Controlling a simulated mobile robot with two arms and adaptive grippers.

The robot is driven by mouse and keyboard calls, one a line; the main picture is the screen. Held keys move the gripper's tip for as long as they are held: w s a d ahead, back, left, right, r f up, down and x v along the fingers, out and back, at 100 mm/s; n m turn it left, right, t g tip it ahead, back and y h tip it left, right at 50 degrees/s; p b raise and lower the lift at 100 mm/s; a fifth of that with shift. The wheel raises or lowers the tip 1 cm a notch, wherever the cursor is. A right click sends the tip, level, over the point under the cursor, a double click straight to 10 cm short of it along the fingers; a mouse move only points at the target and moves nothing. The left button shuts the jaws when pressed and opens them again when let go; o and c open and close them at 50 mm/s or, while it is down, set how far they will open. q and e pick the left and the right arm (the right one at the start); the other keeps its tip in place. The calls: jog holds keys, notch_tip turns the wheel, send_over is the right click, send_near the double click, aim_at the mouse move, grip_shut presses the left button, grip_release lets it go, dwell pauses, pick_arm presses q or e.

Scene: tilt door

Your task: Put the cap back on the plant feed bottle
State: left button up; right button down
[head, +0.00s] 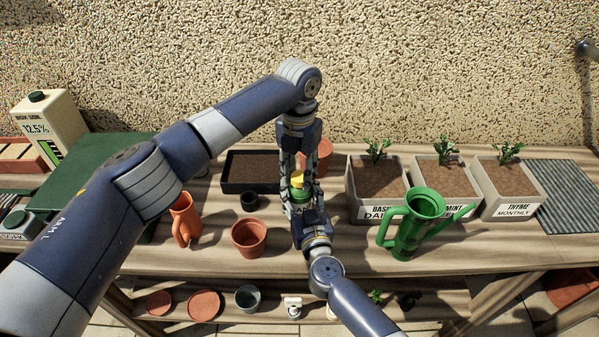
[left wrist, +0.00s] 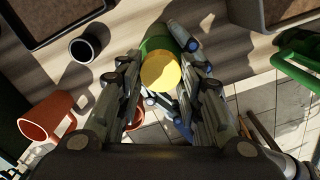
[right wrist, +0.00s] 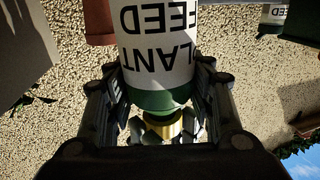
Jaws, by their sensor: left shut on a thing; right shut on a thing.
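The plant feed bottle (head: 302,197) is green with a white label. My right gripper (head: 304,211) is shut around it, and its label and green shoulder show upside down in the right wrist view (right wrist: 158,50). The yellow cap (head: 297,179) is at the top of the bottle. It also shows in the left wrist view (left wrist: 160,71) and just beyond the shoulder in the right wrist view (right wrist: 163,127). My left gripper (head: 298,172) points down from above and is shut on the cap. Fingers partly hide the neck, so I cannot tell whether the cap is seated.
A green watering can (head: 410,228) and planters (head: 379,178) stand to the right. A terracotta pot (head: 249,238), an orange jug (head: 185,220), a small dark pot (head: 249,200) and a black tray (head: 250,172) are to the left. A lower shelf holds several small items.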

pick_arm(q)
jog(key=shift+m, duration=0.9)
jog(key=o, duration=0.7)
jog(key=shift+r, duration=2.25)
jog(key=shift+c, duration=0.3)
